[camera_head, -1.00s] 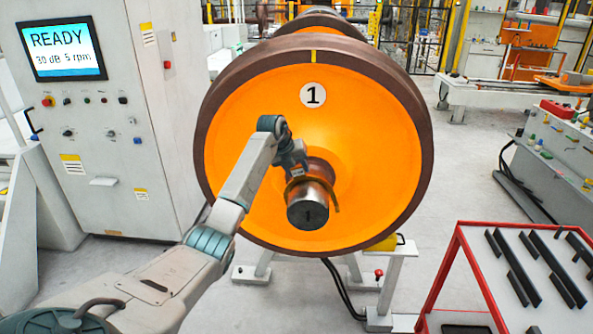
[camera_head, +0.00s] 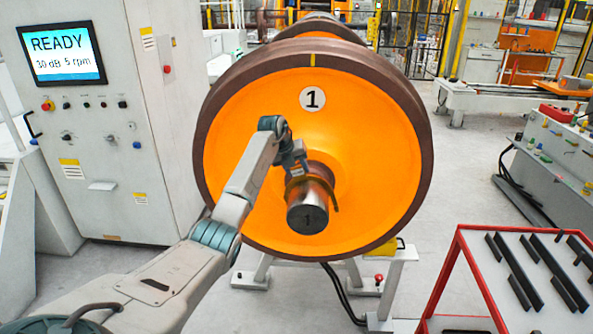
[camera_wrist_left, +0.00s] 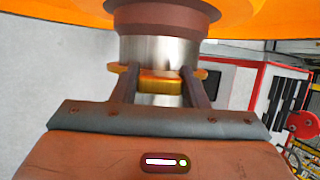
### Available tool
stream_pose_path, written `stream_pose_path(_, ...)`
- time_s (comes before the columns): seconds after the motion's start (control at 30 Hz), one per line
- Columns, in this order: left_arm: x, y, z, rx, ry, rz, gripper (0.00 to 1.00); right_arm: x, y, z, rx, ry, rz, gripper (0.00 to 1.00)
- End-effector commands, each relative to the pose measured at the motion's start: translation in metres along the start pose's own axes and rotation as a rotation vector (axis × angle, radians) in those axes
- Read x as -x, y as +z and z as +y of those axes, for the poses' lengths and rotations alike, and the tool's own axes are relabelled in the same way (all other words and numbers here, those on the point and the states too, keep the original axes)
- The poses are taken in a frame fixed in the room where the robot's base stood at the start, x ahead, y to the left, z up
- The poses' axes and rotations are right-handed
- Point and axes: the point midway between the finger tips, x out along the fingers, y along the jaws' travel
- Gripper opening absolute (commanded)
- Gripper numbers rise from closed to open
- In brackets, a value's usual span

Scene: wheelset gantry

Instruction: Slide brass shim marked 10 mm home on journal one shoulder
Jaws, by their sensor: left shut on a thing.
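The big orange wheel (camera_head: 250,190) marked 1 faces me, with the steel journal (camera_head: 308,212) sticking out of its middle toward me. The brass shim (camera_head: 332,195) is a curved piece sitting across and partly around the journal, between its end face and the wheel hub. My left gripper (camera_head: 298,174) is shut on the shim from above. In the left wrist view the fingers hold the shim's gold tab (camera_wrist_left: 160,82) against the journal (camera_wrist_left: 158,52), with the darker stepped shoulder (camera_wrist_left: 160,18) beyond, apart from the shim. No 10 mm mark is readable. My right gripper is not in view.
A control cabinet (camera_head: 160,120) with a READY screen (camera_head: 62,50) stands at the left. A red-edged rack (camera_head: 470,265) with black bars is at the lower right. A grey stand (camera_head: 385,285) shows under the wheel.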

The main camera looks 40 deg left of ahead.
Motion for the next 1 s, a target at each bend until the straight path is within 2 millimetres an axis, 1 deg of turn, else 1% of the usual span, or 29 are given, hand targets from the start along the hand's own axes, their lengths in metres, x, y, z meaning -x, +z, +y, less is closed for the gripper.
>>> stream_pose_path(1.0,-0.01,0.024,-0.001,0.001,-0.002,-0.001,0.14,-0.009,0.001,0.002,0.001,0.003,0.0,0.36)
